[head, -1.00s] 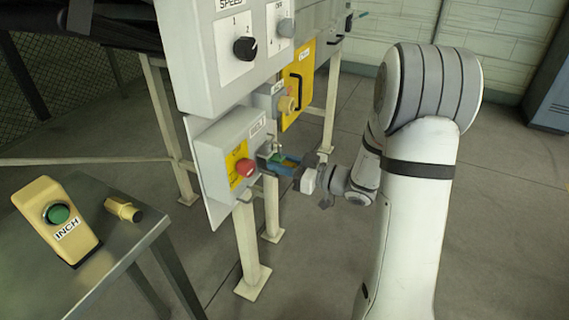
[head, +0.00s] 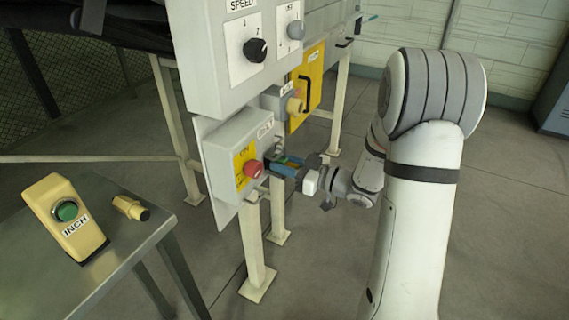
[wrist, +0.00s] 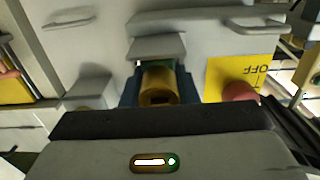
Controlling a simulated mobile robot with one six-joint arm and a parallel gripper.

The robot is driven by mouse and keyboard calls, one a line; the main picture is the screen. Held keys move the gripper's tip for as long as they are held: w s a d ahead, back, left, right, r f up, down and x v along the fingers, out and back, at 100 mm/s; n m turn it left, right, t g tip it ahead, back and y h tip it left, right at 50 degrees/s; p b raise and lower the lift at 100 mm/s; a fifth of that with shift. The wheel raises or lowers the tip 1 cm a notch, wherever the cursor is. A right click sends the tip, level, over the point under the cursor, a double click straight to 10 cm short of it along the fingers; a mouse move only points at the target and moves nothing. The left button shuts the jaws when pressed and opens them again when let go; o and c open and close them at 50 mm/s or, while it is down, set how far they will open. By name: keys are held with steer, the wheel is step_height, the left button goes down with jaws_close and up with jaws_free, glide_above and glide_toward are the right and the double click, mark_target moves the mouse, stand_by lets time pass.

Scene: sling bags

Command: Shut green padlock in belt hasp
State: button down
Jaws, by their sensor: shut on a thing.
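My gripper (head: 281,164) is shut on the green padlock at the right side of the grey belt box (head: 226,150). In the wrist view the padlock's brass end (wrist: 158,90), with a dark keyhole slot, sits between my two blue fingers. A strip of its green part shows behind the brass, just below a grey ledge (wrist: 158,46) on the box. The belt hasp is not clearly visible, and the shackle is hidden, so I cannot tell whether it passes through the hasp or is closed.
A red button (head: 253,169) on a yellow OFF plate (wrist: 228,78) is close beside my gripper. A speed panel (head: 225,70) hangs above. A yellow panel with a handle (head: 307,85) stands behind. A metal table (head: 120,255) at left holds an INCH button box (head: 65,218).

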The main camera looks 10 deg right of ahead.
steer(key=shift+c, duration=2.1)
jaws_free()
steer(key=shift+v, duration=3.55)
